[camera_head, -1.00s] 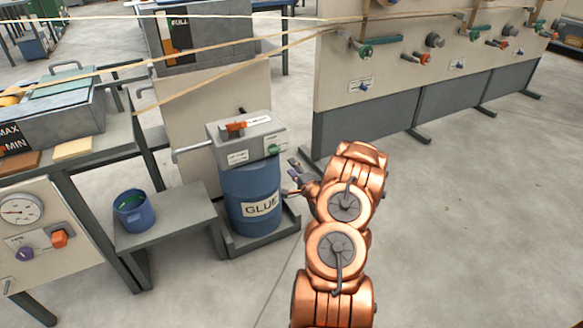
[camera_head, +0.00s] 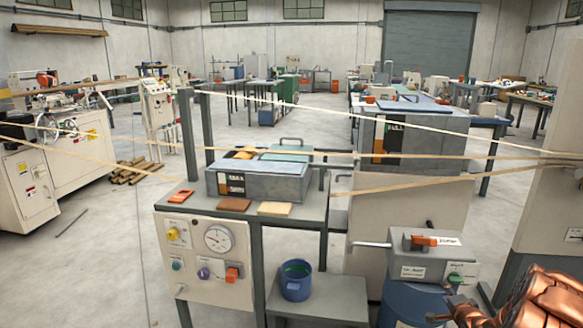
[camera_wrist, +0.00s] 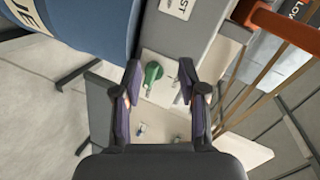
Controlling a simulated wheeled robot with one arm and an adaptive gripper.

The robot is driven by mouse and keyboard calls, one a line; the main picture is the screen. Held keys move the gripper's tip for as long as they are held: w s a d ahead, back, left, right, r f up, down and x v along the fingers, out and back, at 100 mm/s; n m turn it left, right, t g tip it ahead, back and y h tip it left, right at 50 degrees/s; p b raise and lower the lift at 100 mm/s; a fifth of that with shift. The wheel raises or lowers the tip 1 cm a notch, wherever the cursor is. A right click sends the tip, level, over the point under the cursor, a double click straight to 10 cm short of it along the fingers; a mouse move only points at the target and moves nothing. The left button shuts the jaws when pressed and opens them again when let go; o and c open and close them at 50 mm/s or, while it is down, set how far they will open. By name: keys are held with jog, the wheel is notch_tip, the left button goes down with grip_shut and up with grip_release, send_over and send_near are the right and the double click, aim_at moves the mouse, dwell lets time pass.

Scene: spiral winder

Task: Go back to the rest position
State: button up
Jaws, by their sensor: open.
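My gripper (camera_head: 452,308) is at the lower right of the head view, beside the blue glue drum (camera_head: 410,303) and below its grey top box (camera_head: 432,262). My copper-coloured arm is cut off by the right corner. In the wrist view my gripper (camera_wrist: 160,78) has its two dark fingers apart with nothing held between them. A green handle (camera_wrist: 152,73) on a pale panel shows between the fingers, behind them. The blue drum (camera_wrist: 85,30) fills the upper left of the wrist view, next to the grey box (camera_wrist: 178,35).
A control table (camera_head: 215,265) with a gauge and knobs stands left of the drum. Pale strands cross above the table. A tall panel (camera_head: 550,200) stands at right. Open floor (camera_head: 90,270) lies at left.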

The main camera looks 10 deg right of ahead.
jog(key=s+a+r+n+g+y, duration=0.1)
jog(key=s+a+r+n+g, duration=0.2)
jog(key=a, duration=0.5)
jog(key=s+a+r+n+g, duration=0.2)
jog(key=s+a+r+n, duration=0.1)
jog(key=a, duration=0.5)
jog(key=s+a+r+n+g+y, duration=0.1)
jog(key=s+a+r+n+g, duration=0.2)
jog(key=a, duration=0.4)
jog(key=s+a+r+n+g+y, duration=0.1)
jog(key=s+a+r+n+g, duration=0.2)
jog(key=s+a, duration=0.6)
jog(key=s+a+r+n+g, duration=0.3)
jog(key=s+a, duration=0.1)
jog(key=s, duration=0.9)
jog(key=s+a+r+n+g+y, duration=0.1)
jog(key=s+a+r+n+g, duration=0.15)
jog(key=s+a, duration=0.65)
jog(key=s+d+r+p, duration=0.1)
jog(key=r+p, duration=1)
jog(key=s+d+r+p, duration=0.1)
jog(key=s+r+p, duration=0.1)
jog(key=r+p, duration=0.8)
notch_tip(320, 180, up, 2)
jog(key=shift+r+t+p, duration=0.1)
jog(key=shift+t+p, duration=0.3)
jog(key=shift+t, duration=0.05)
